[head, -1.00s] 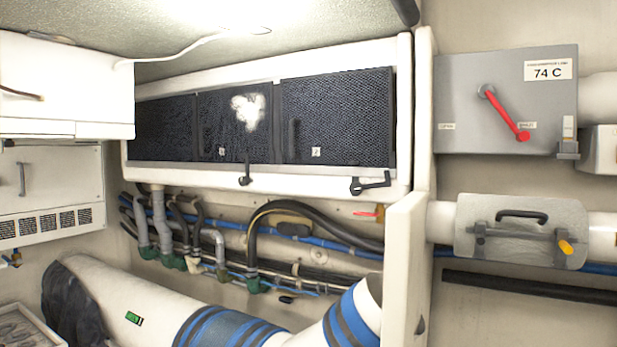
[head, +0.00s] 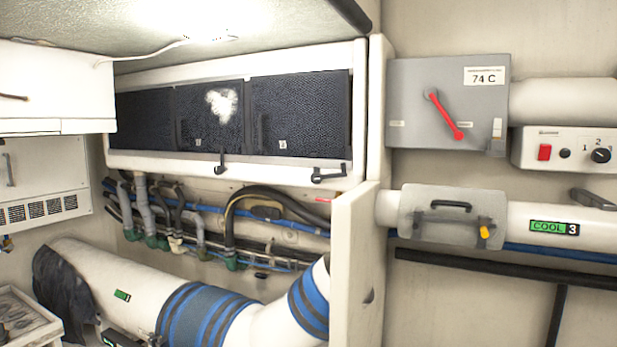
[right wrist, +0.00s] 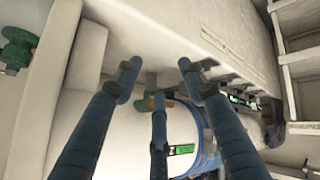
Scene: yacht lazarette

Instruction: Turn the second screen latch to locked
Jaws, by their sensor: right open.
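Three dark mesh screens sit in a white frame in the head view: a left screen (head: 145,120), a middle screen (head: 210,135) with a pale fluffy patch (head: 222,104), and a right screen (head: 300,115). A black latch (head: 221,163) below the middle screen hangs roughly upright. Another black latch (head: 329,174) below the right screen lies nearly level. The small screen labels are too small to read surely. My right gripper (right wrist: 158,80) is open and empty in the right wrist view, above a white pipe; no latch is identifiable there. My left gripper is not in view.
A white upright panel (head: 352,265) stands right of the screens. Hoses (head: 200,225) and a large white pipe (head: 255,325) run below them. A grey box with a red lever (head: 443,115) and a switch box (head: 570,150) are on the right wall.

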